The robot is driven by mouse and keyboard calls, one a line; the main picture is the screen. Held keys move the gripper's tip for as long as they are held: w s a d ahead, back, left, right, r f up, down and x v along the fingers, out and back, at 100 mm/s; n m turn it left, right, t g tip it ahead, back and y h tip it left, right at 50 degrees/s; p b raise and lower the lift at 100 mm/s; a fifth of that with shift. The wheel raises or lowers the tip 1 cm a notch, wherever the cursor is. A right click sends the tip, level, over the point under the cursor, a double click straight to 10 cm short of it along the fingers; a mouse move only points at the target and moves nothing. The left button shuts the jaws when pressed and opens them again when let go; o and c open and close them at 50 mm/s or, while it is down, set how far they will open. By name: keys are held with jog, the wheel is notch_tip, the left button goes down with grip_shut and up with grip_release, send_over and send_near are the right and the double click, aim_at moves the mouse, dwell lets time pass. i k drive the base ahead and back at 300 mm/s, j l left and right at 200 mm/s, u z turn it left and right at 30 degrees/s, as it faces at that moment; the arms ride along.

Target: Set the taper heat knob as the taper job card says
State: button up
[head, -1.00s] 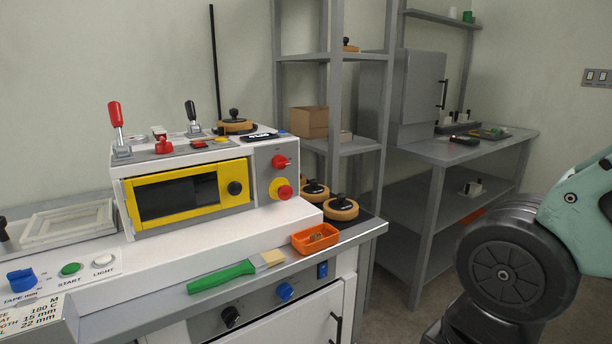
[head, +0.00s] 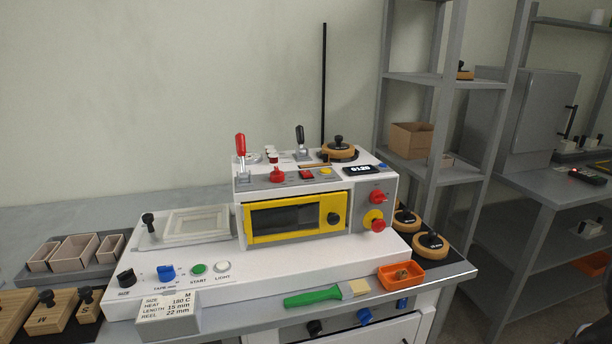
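The job card (head: 167,308) stands at the front left of the white machine (head: 300,262). It reads SIZE M, HEAT 180 C, LENGTH 15 mm, REEL 22 mm. No knob label reading heat is legible. A red knob (head: 277,175) sits on the machine's top, and another red knob (head: 377,196) is on its right front panel. A small dark display (head: 363,170) on top shows digits, perhaps 0120. Black SIZE (head: 125,278) and blue TAPE mm (head: 165,272) knobs are at the left. Black (head: 315,327) and blue (head: 364,316) knobs are below the bench edge. My gripper is out of view.
A green-handled brush (head: 313,298) and an orange tray (head: 401,276) lie at the front ledge. A red stop button (head: 378,225) protrudes at right. Red-handled (head: 241,153) and black-handled levers (head: 300,138) stand on top. Wooden blocks (head: 55,314) lie at left.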

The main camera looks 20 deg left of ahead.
aim_at(277, 176)
jog(key=u, duration=1.65)
jog(key=l+z, duration=0.1)
jog(key=z, duration=0.15)
jog(key=k+l+z, duration=0.1)
jog(key=z, duration=0.15)
